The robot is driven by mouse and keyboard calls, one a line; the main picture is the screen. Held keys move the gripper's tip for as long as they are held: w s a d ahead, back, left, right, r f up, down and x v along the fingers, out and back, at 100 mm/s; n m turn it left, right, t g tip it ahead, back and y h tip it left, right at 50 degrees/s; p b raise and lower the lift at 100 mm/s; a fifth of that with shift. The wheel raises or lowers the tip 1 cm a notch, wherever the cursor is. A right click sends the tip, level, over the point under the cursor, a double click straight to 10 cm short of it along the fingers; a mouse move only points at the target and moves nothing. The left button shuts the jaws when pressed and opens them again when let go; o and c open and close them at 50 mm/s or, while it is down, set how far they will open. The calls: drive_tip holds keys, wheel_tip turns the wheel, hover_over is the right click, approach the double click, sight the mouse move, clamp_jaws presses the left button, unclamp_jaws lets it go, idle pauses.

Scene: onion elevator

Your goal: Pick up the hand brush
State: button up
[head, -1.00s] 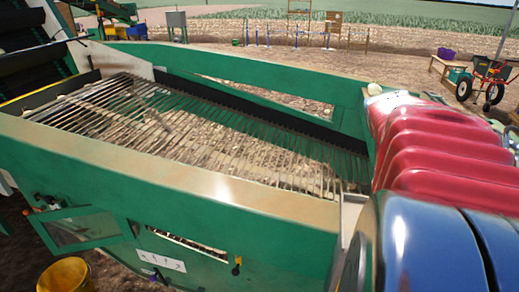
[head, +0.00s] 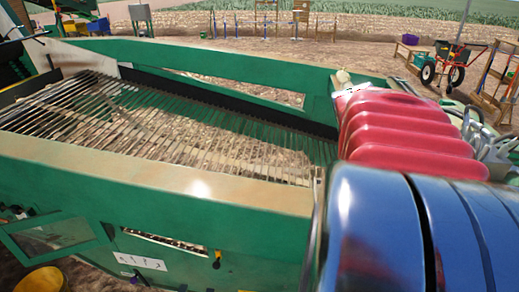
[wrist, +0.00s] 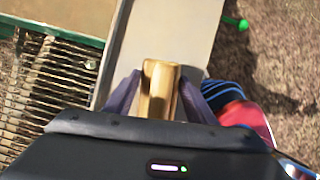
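In the wrist view, a light wooden piece (wrist: 158,92), seemingly the hand brush's handle, stands between the two purple fingers of my gripper (wrist: 160,80). The fingertips lie against both its sides, so my gripper looks shut on it. Only this wooden part shows; bristles are not visible. In the head view my red and blue arm hides the gripper. A small pale thing (head: 342,78) shows at the arm's far end, too small to identify.
The green onion elevator (head: 150,205) fills the left and middle, with its metal rod belt (head: 150,120). A pale metal strip (wrist: 170,30) runs beneath my gripper. A red wheelbarrow (head: 450,60) stands at the back right. Open soil lies behind the machine.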

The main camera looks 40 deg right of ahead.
drive_tip(key=c, duration=0.7)
drive_tip(key=shift+c, duration=0.2)
wheel_tip(320, 180, up, 10)
drive_tip(key=shift+r, duration=0.1)
idle(0.6)
drive_tip(key=o, duration=0.6)
drive_tip(key=c, duration=0.3)
drive_tip(key=shift+c, duration=0.2)
